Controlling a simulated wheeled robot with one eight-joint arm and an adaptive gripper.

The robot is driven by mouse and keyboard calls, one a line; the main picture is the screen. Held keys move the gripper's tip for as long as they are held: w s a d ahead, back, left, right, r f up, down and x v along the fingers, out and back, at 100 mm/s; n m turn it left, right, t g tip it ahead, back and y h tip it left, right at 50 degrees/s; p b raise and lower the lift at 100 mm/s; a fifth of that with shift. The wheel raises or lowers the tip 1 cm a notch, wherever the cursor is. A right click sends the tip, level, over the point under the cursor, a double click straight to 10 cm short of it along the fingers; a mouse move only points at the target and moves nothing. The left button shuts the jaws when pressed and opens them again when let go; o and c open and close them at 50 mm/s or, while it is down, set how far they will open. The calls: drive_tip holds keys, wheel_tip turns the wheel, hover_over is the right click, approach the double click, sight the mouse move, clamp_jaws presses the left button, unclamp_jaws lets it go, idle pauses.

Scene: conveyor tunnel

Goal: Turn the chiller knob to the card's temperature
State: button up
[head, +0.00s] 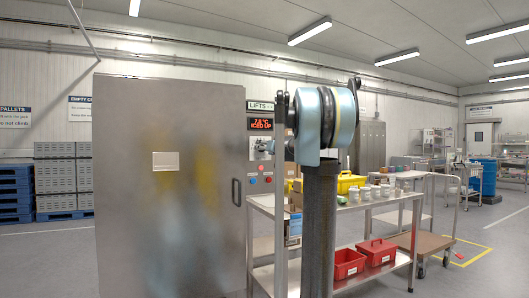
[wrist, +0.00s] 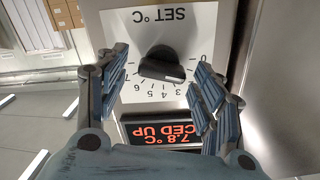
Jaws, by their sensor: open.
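The black chiller knob (wrist: 162,66) sits on a white dial plate marked SET °C, seen upside down in the wrist view. A pale line runs along the knob's edge; I cannot tell exactly which number it marks. My gripper (wrist: 161,60) is open, one finger on each side of the knob, with gaps visible. The red display (wrist: 160,133) reads 7.8 °C, ICED UP; it also shows in the head view (head: 260,124). The steel chiller (head: 170,230) carries a small pale card (head: 166,161) on its door, too small to read. My arm partly hides the panel.
A steel table (head: 350,205) right of the chiller holds a yellow crate and several pale tubs. Two red bins (head: 348,263) are on its lower shelf. A cart (head: 425,240) stands further right. Open floor lies at left, before blue pallets (head: 15,195).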

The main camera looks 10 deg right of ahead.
drive_tip(key=shift+w, duration=0.2)
drive_tip(key=c, duration=1.1)
drive_tip(key=shift+m, duration=0.6)
drive_tip(key=o, duration=1.1)
drive_tip(key=shift+s, duration=0.1)
